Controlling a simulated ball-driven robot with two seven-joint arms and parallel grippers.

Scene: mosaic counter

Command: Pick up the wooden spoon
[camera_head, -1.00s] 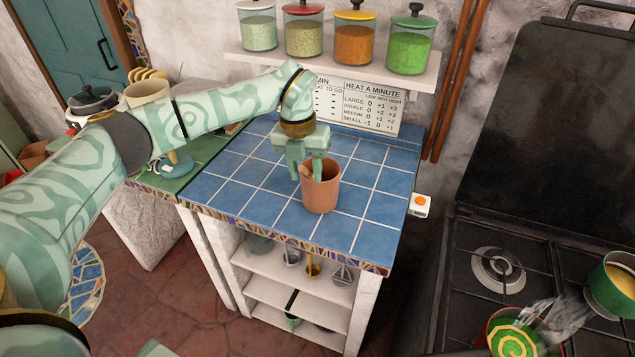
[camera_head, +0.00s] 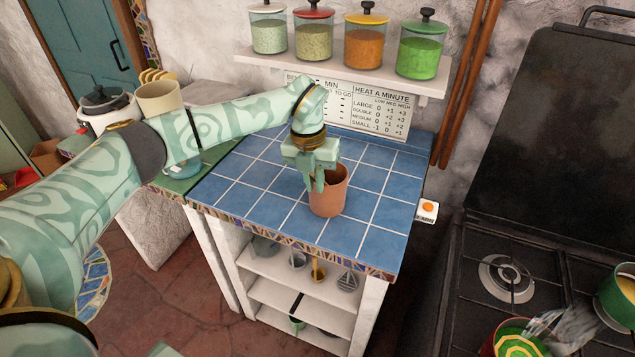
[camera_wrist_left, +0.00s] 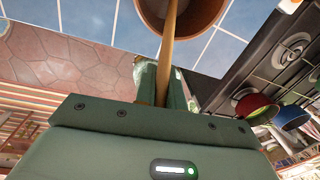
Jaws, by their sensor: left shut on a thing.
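The wooden spoon (camera_wrist_left: 168,45) shows in the left wrist view as a pale brown handle. It runs from between my left gripper's fingers into the terracotta pot; its far end is hidden inside the pot. The terracotta pot (camera_head: 330,198) stands upright on the blue tiled counter, and its rim also shows in the left wrist view (camera_wrist_left: 205,25). My left gripper (camera_head: 315,186) is at the pot's left rim, shut on the spoon handle. In the head view the gripper hides the spoon. My right gripper is not in view.
The blue tiled counter (camera_head: 250,190) is clear around the pot. A shelf (camera_head: 345,70) with several lidded jars hangs behind it. A white box with an orange button (camera_head: 427,210) is at the counter's right side. A stove with pots (camera_head: 510,280) stands at right.

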